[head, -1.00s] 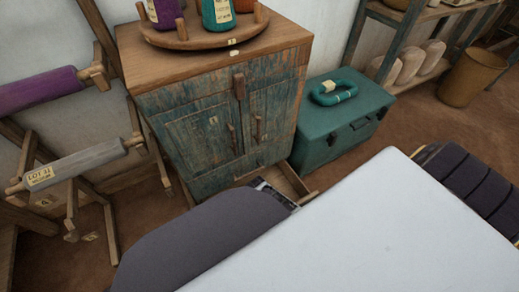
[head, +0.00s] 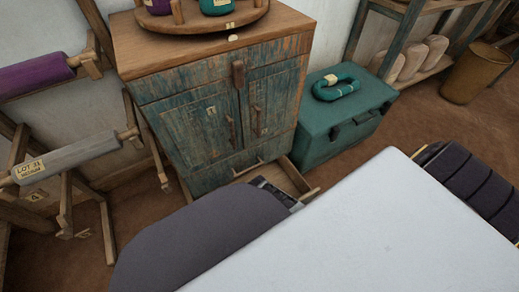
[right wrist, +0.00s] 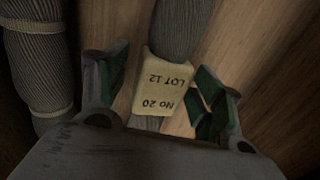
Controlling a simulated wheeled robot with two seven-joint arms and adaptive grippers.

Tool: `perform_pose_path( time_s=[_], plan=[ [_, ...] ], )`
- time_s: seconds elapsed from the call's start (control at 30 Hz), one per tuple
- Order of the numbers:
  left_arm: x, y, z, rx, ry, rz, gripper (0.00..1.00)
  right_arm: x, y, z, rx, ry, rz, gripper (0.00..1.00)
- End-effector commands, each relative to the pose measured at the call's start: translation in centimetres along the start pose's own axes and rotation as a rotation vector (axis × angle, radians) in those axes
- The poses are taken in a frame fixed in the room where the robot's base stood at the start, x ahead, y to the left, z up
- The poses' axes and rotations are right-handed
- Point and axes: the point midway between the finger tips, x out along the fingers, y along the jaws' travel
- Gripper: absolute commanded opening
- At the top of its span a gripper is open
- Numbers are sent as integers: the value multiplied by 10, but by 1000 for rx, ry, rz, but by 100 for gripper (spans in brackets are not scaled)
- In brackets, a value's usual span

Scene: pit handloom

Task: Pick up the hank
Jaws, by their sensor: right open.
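In the right wrist view a grey ribbed hank (right wrist: 174,30) lies on brown wood boards and wears a pale paper tag (right wrist: 163,82) reading "LOT 12 No 20". My right gripper (right wrist: 160,92) is open around it. One green-padded finger is on each side of the tag, with gaps between. Whether the pads touch the hank I cannot tell. In the head view a dark gripper end is at the open bottom drawer (head: 297,182) of the worn blue cabinet (head: 190,130), mostly hidden by my arm. My left gripper is not in view.
A teal looped hank (head: 338,90) rests on a teal case (head: 335,140) beside the cabinet. Rollers on wooden stands (head: 70,157) are at the left. A bucket (head: 470,72) stands at the back right.

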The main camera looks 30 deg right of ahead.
Motion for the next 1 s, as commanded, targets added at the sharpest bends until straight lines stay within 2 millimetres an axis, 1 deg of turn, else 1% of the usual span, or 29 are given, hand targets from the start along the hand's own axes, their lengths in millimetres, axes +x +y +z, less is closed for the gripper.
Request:
perform_pose_path(
  time_s=[0.53,0.57,0.9,0.97,1.0],
  plan=[
    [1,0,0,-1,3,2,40,2,0,0,0,0,0,67],
    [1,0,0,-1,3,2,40,2,0,0,0,0,0,66],
    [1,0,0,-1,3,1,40,2,0,0,0,0,0,22],
    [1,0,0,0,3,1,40,2,0,0,0,0,0,14],
    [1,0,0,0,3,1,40,1,0,0,0,0,-1,14]
  ],
)
